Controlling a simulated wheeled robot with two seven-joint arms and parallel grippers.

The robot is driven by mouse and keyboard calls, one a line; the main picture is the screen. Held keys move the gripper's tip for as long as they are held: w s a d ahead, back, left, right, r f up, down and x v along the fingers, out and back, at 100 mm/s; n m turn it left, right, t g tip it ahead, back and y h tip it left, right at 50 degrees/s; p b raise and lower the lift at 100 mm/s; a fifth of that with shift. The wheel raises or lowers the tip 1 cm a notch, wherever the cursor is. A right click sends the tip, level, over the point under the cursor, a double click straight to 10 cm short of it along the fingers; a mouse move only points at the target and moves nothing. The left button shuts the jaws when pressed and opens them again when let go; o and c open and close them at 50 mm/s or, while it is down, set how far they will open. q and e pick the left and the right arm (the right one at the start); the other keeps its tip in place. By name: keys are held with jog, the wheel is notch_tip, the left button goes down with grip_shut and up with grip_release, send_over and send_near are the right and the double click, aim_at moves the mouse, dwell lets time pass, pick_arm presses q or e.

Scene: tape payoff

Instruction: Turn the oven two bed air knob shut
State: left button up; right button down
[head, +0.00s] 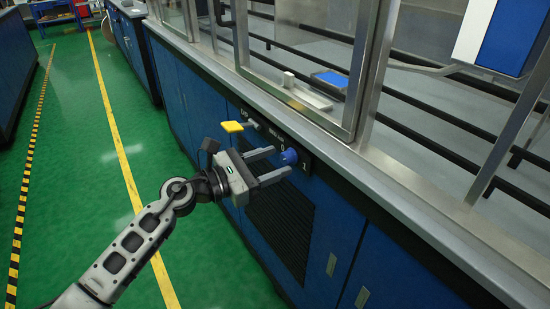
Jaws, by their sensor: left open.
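A yellow lever handle (232,127) sticks out from the same strip, left of the knob. My right gripper is not in view.
Blue cabinet doors and a dark vent grille (281,232) lie below the strip. A metal-framed glass enclosure (300,70) stands above on the grey bench ledge (400,190). A blue-and-white box (510,40) is at upper right. The green floor to the left is clear.

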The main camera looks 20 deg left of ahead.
pick_arm(q)
jog(key=shift+w+d, duration=0.4)
jog(key=shift+w, duration=0.05)
jog(key=c, duration=1)
